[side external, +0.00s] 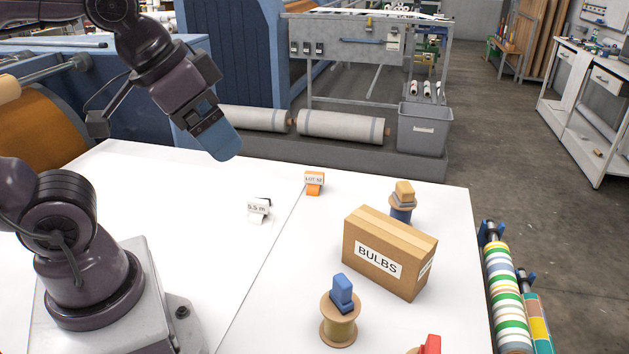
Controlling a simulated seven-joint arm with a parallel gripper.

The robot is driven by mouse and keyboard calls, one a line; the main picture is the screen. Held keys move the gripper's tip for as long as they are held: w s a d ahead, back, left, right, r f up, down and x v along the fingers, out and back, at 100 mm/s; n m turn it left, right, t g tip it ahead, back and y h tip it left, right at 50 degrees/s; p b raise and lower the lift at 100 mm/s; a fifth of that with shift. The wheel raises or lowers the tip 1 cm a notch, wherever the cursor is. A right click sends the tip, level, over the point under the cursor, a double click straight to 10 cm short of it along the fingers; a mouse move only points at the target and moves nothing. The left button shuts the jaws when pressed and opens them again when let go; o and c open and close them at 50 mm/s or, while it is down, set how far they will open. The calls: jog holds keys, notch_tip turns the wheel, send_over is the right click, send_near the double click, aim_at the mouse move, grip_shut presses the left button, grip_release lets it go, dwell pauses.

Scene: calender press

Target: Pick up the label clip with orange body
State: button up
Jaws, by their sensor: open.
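The label clip with orange body (313,188) stands on the white table, right of the table's seam, with a white tag on top reading "LOT 52". My gripper (222,148) is in the air to the left of the clip and higher in the picture, apart from it. It is open, and nothing shows held in it. Its far finger is hidden from this side.
A white clip (259,207) marked "5.5 m" stands left of the orange one. A cardboard box (388,249) labelled "BULBS" is at the right. Spools topped with a tan block (404,192) and a blue block (342,292) flank it. A red object (430,345) is at the front edge.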

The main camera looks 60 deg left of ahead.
jog(key=w+a+f+m+g+y, duration=0.3)
jog(key=w+a+f+m+y, duration=0.15)
jog(key=a+f, duration=0.3)
jog(key=w+a+f+m+g+y, duration=0.2)
jog(key=w+a+f+m+y, duration=0.1)
jog(key=a+f+y, duration=0.4)
jog(key=w+a+f+m+g+y, duration=0.25)
jog(key=w+a+f, duration=0.2)
jog(key=a, duration=0.45)
jog(key=m+t, duration=1.4)
jog(key=m, duration=0.2)
send_near(314, 175)
notch_tip(314, 175, up, 8)
jog(key=w+a, duration=0.2)
jog(key=a, duration=0.1)
notch_tip(314, 175, down, 7)
jog(key=shift+d+f, duration=0.1)
jog(key=shift+w+a+f, duration=0.25)
jog(key=shift+w+a, duration=0.4)
jog(key=shift+x, duration=2.85)
jog(key=shift+f, duration=0.1)
